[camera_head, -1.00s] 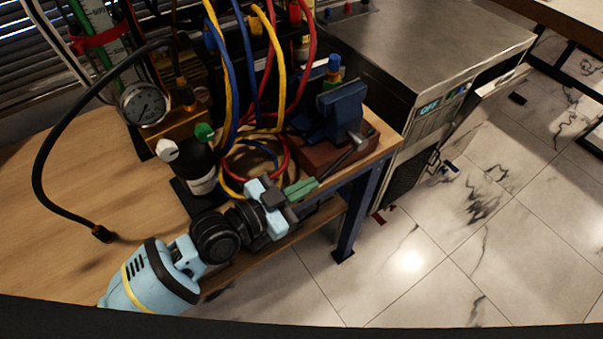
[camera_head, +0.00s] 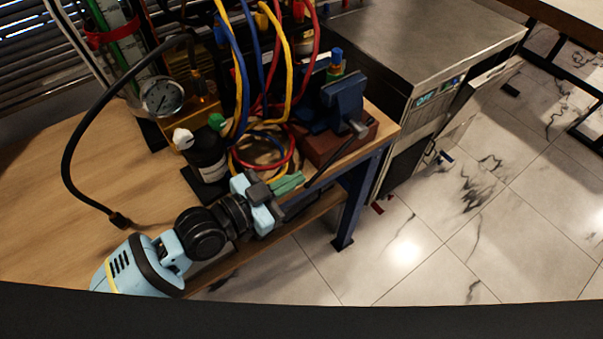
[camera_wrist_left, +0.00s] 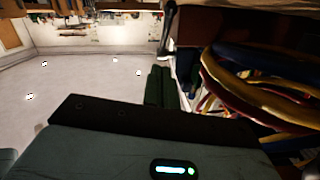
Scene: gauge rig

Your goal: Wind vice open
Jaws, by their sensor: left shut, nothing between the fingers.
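The blue vice (camera_head: 342,104) stands on a reddish-brown block (camera_head: 345,145) at the right end of the wooden bench. My right gripper is not in view.
Yellow, blue and red hoses (camera_head: 265,80) hang and coil behind my left gripper. A black bottle (camera_head: 206,157) and a round gauge (camera_head: 162,97) stand to the left. A grey-topped cabinet (camera_head: 430,45) stands right of the bench.

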